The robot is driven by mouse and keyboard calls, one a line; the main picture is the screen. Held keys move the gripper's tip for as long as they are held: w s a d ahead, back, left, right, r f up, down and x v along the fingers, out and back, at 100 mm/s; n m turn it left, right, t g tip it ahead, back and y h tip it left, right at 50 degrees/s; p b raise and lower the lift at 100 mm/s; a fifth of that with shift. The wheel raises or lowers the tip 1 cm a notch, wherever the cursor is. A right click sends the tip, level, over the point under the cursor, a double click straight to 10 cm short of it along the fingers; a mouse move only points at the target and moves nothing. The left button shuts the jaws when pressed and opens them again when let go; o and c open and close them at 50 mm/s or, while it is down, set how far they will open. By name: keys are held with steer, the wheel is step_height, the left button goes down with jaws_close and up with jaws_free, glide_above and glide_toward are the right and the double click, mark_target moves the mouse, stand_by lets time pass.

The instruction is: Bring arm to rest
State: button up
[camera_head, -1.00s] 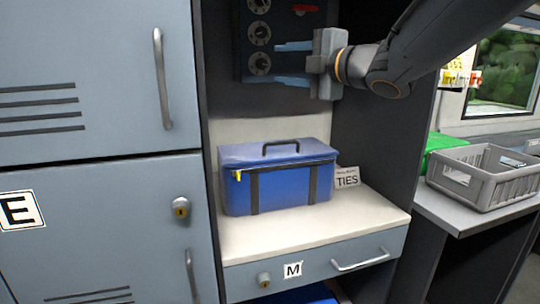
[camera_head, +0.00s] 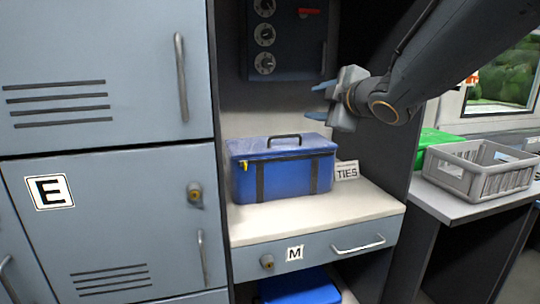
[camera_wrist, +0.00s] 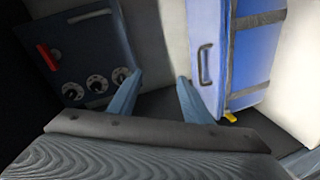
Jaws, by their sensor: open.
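My gripper (camera_head: 322,101) is open and empty in the head view, held in the air in front of the alcove, above and to the right of the blue case. Its two blue fingers point left. In the wrist view the fingers of my gripper (camera_wrist: 157,95) stand apart with nothing between them. My arm reaches in from the upper right.
A blue case (camera_head: 240,180) with straps stands on the white counter (camera_head: 310,222) beside a TIES card (camera_head: 346,171). A dial panel (camera_head: 288,40) hangs above. Locker doors (camera_head: 100,220) stand at left, a grey crate (camera_head: 465,182) on the right shelf.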

steer(key=s+d+f+m+g+h, duration=0.2)
steer(key=s+d+f+m, duration=0.1)
steer(key=f, duration=0.4)
steer(key=s+d+f+m+g+h, duration=0.2)
steer(key=s+d+f+m, duration=0.15)
steer(key=f, duration=0.25)
steer(key=s+d+f+m+g+h, duration=0.2)
steer(key=f+m, duration=0.2)
steer(key=f, duration=0.3)
steer(key=s+f+m+g, duration=0.3)
steer(key=s+f, duration=0.3)
steer(key=s, duration=0.4)
steer(key=s+a+f+m+g, duration=0.1)
steer(key=s+f+m+g, duration=0.3)
steer(key=s+f, duration=0.3)
steer(key=s+g, duration=0.1)
steer(key=s, duration=0.3)
steer(key=shift+g+p, duration=0.4)
steer(key=shift+m, duration=0.25)
steer(key=c, duration=0.4)
steer(key=shift+o, duration=0.2)
steer(key=shift+d, duration=0.15)
